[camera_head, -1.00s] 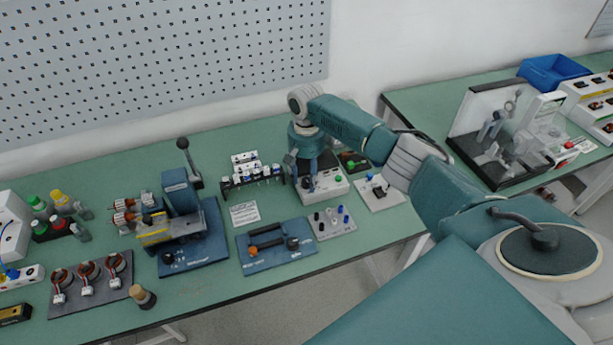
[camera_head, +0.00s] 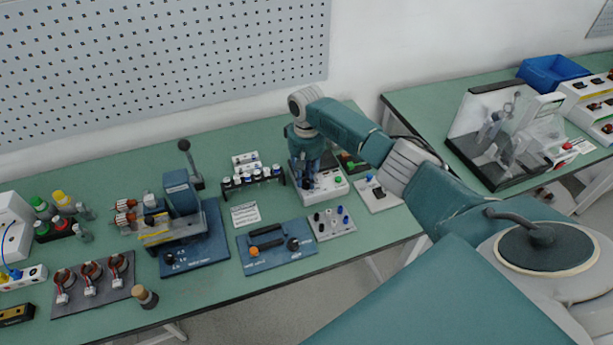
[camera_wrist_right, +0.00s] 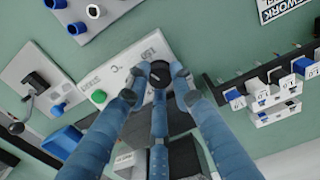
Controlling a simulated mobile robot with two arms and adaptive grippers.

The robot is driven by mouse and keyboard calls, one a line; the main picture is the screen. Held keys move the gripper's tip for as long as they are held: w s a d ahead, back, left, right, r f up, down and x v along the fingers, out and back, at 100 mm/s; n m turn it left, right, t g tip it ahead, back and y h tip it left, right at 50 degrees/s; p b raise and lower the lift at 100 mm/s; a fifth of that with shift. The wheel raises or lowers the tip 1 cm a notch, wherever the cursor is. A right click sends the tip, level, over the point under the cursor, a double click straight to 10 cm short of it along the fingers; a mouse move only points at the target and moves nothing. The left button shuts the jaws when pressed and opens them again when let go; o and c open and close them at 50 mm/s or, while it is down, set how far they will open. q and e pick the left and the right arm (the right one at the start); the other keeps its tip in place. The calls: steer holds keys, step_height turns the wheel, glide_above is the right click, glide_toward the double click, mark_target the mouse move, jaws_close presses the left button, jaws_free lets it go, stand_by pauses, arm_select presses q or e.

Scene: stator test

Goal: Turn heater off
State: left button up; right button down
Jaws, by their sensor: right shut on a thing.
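The heater looks to be the white box (camera_head: 331,188) on the green bench in the head view; its pale face (camera_wrist_right: 122,82) also shows in the wrist view. A round black knob (camera_wrist_right: 160,70) and a green button (camera_wrist_right: 98,97) sit on this face. My right gripper (camera_head: 309,186) points down onto the box. In the right wrist view its blue fingers (camera_wrist_right: 159,88) are closed around the black knob. The knob's pointer and setting are partly hidden by the fingertips. My left gripper is not in view.
A plate with blue and black posts (camera_head: 332,224) lies in front, and a switch plate (camera_head: 378,194) to the right.

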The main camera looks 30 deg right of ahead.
steer(key=n, duration=0.5)
steer(key=shift+r+n+p, duration=0.1)
steer(key=shift+n+p, duration=0.2)
steer(key=shift+n, duration=0.1)
steer(key=n, duration=0.5)
steer(key=shift+w, duration=0.1)
steer(key=n, duration=0.6)
steer(key=shift+n, duration=0.3)
steer(key=n+b, duration=0.1)
steer(key=n, duration=0.4)
steer(key=shift+r, duration=0.1)
steer(key=shift+n, duration=0.4)
steer(key=c, duration=1.5)
jaws_free()
